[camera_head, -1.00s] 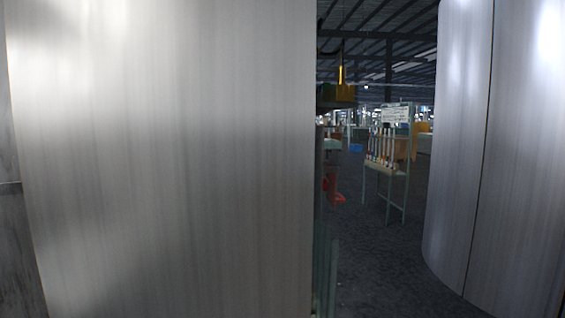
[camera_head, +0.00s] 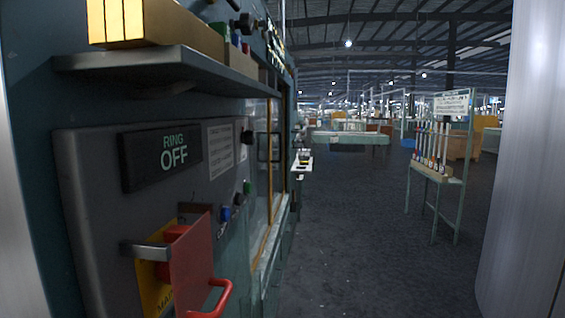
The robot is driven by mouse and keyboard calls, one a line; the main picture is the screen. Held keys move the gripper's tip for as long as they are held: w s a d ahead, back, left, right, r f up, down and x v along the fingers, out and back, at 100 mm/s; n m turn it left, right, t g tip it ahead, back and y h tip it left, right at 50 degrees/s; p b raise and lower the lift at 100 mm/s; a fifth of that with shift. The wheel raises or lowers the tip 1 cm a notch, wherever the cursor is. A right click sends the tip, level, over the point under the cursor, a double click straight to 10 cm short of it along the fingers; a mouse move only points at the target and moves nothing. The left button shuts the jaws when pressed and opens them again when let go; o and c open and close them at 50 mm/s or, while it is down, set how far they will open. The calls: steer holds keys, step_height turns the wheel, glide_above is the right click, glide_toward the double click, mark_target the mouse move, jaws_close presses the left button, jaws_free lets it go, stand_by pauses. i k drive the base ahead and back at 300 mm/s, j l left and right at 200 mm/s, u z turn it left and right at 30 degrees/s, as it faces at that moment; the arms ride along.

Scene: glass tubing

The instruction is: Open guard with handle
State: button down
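A machine front with a grey control panel (camera_head: 80,180) fills the left of the head view. Past the panel, along the machine's side, is a clear guard with a yellowish frame (camera_head: 277,165) and a dark upright handle (camera_head: 268,147). The guard is seen at a steep angle and looks closed. Low on the panel, a red plate (camera_head: 194,265) with a red bar handle (camera_head: 219,298) stands in front of a yellow plate and a red part. My gripper is not in view.
A shelf (camera_head: 160,68) with yellow blocks juts out above the panel, whose sign (camera_head: 160,155) reads "RING OFF". A rack of tubes (camera_head: 432,165) stands at right. The dark floor (camera_head: 350,240) between is clear. A pale metallic surface (camera_head: 525,160) covers the right edge.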

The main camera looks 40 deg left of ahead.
mark_target(260, 218)
steer(key=i+l+u, duration=0.1)
steer(key=i+u, duration=0.3)
steer(key=i+l+u, duration=0.1)
steer(key=u, duration=0.3)
steer(key=i+l+u, duration=0.4)
steer(key=j+u, duration=0.1)
steer(key=u, duration=0.75)
steer(key=i+l, duration=0.5)
steer(key=i+j+u, duration=0.05)
steer(key=i, duration=0.05)
